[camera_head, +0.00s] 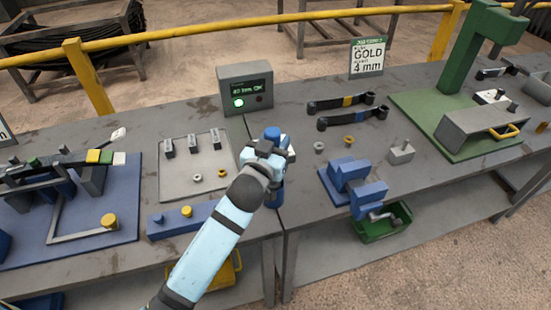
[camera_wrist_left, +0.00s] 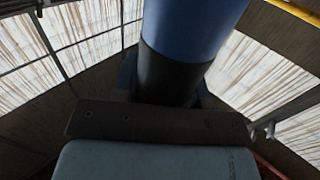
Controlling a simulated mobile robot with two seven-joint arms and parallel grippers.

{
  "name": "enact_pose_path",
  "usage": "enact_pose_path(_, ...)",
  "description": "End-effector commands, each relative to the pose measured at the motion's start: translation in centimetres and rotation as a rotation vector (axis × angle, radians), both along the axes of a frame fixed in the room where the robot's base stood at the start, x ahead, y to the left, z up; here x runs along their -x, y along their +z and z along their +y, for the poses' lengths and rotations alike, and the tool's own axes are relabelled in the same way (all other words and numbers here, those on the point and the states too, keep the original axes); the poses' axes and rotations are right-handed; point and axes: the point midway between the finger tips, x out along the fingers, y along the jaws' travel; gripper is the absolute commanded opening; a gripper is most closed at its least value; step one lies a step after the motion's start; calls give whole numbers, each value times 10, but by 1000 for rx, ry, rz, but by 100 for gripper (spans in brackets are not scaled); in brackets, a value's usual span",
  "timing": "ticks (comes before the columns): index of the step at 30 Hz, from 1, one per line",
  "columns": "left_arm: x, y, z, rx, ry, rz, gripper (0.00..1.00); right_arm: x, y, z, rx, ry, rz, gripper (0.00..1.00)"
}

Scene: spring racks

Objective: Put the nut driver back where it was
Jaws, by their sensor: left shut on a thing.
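My left gripper (camera_head: 268,152) is shut on the nut driver, whose blue end (camera_head: 272,133) shows above the fingers. In the left wrist view the nut driver (camera_wrist_left: 190,35) is a thick blue cylinder with a black band, close in front of the camera. A blue piece (camera_head: 274,194) also shows just below the gripper; I cannot tell whether it is part of the nut driver or a holder. The gripper is over the table near the seam between two tops. The nut driver's tip is hidden. My right gripper is not in view.
A grey box with a lit display (camera_head: 246,89) stands behind the gripper. A pale tray (camera_head: 196,181) with small parts lies to the left. Two dark wrenches (camera_head: 352,118), a blue fixture (camera_head: 348,178) and a green bin (camera_head: 382,226) are to the right. A sign (camera_head: 368,57) stands at the back.

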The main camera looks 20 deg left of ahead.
Motion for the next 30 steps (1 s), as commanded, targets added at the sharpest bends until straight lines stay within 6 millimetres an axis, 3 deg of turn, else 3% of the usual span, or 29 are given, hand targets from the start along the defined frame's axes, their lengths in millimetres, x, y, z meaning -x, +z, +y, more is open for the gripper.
enact_pose_path(7, 0, -19, 0, 2, 0, -3, 1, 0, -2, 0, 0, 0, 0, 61)
enact_pose_path(14, 0, -50, 0, 1, 1, -2, 1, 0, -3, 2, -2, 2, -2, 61)
enact_pose_path(27, 0, -57, 0, 1, 0, -4, 1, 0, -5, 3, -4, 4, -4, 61)
enact_pose_path(28, 0, -58, 0, 1, 0, -1, 41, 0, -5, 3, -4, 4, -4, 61)
enact_pose_path(30, 0, -58, 0, 0, 0, -1, 57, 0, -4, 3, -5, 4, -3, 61)
